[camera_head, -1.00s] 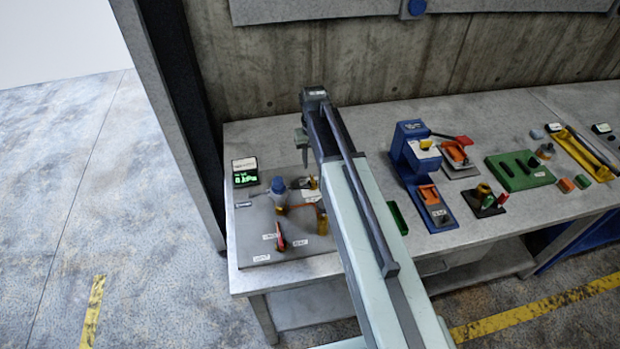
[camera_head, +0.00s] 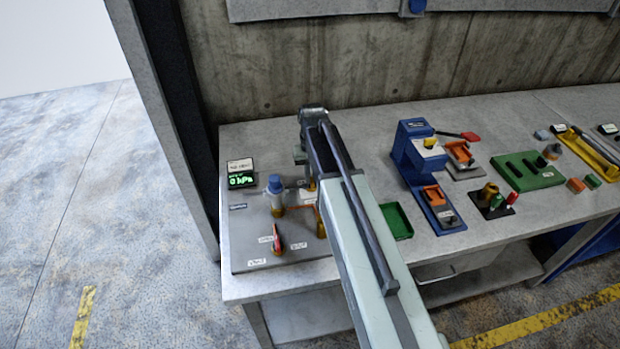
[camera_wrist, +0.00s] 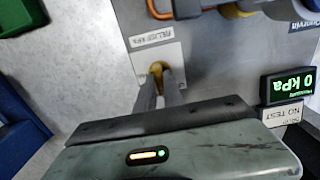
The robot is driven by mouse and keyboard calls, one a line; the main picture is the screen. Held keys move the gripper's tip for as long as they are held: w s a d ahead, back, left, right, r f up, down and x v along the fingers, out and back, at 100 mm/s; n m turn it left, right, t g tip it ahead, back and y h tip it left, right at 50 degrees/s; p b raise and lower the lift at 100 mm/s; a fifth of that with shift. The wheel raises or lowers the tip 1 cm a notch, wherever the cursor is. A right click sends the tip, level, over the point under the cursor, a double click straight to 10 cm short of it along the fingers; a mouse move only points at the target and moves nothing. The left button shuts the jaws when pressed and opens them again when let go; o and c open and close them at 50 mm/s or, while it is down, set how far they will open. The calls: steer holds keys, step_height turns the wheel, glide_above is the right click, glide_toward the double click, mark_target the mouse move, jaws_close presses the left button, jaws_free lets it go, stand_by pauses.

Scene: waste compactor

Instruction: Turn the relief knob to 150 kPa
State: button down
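The brass-yellow relief knob (camera_wrist: 157,68) sits on a pale square plate with a label reading RELIEF kPa in the wrist view. My gripper (camera_wrist: 160,82) has its two fingers apart, with the knob between or just beyond their tips. I cannot tell whether the fingers touch it. In the head view, my gripper (camera_head: 301,158) is low over the back right of the grey panel (camera_head: 245,250), and the arm hides much of that area. The green display (camera_head: 241,180) reads 0 kPa, and it also shows upside down in the wrist view (camera_wrist: 288,87).
A blue-capped fitting (camera_head: 276,188) and a red-handled part (camera_head: 277,238) stand on the panel left of my arm. An orange pipe (camera_wrist: 158,10) runs near the knob. A green tray (camera_head: 396,221) and a blue fixture (camera_head: 420,160) are to the right.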

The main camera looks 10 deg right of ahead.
steer(key=shift+a, duration=0.15)
steer(key=shift+m, duration=1.9)
steer(key=m, duration=0.5)
steer(key=shift+m, duration=0.3)
steer(key=m, duration=0.4)
steer(key=shift+m, duration=2.3)
